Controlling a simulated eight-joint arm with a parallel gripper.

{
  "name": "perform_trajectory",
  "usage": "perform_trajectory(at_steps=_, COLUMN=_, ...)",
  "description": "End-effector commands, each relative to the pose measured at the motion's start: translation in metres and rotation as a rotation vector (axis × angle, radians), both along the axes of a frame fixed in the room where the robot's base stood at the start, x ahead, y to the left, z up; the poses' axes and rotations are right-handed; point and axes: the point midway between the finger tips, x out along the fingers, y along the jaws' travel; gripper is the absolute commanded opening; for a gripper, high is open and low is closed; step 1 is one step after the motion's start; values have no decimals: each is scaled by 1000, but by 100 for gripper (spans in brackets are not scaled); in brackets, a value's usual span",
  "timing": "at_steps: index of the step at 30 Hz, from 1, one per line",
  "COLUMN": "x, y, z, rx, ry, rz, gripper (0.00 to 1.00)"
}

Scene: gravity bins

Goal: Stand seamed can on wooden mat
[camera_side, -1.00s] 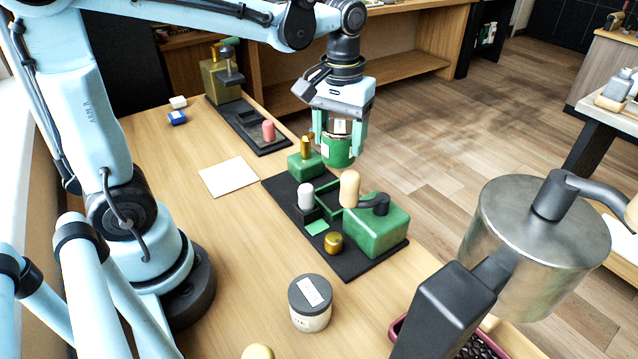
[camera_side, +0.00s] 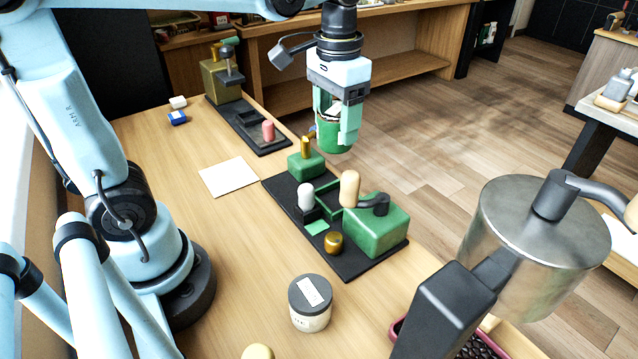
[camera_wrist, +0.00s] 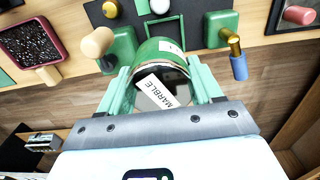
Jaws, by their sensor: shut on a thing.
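My gripper (camera_side: 334,128) is shut on a green can (camera_side: 327,138) and holds it in the air beyond the far edge of the table. The can (camera_wrist: 158,50) has a silver rim and a white label reading "MARBLE" on its end; its seam is not clear. In the wrist view my gripper's fingers (camera_wrist: 162,85) sit on either side of it. A pale flat square (camera_side: 229,176) lies on the table; I cannot tell whether it is the wooden mat, and no other clear mat shows.
A black board (camera_side: 350,265) carries green blocks (camera_side: 377,226) and upright pegs close below the held can. A second fixture (camera_side: 228,82) stands at the back. A dark-lidded jar (camera_side: 310,303) stands in front. Bare table surrounds the pale square.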

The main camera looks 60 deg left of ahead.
Motion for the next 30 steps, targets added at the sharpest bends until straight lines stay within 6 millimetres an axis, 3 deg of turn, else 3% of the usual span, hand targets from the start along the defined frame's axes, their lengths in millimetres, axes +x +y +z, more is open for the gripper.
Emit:
perform_trajectory(at_steps=5, x=0, y=0, z=13, rx=0, ry=0, rz=1, gripper=3)
perform_trajectory(at_steps=12, x=0, y=0, z=51, rx=0, ry=0, rz=1, gripper=3)
perform_trajectory(at_steps=23, x=-22, y=85, z=50, rx=0, ry=0, rz=13, gripper=3)
perform_trajectory(at_steps=30, x=-61, y=156, z=50, rx=0, ry=-1, rz=15, gripper=3)
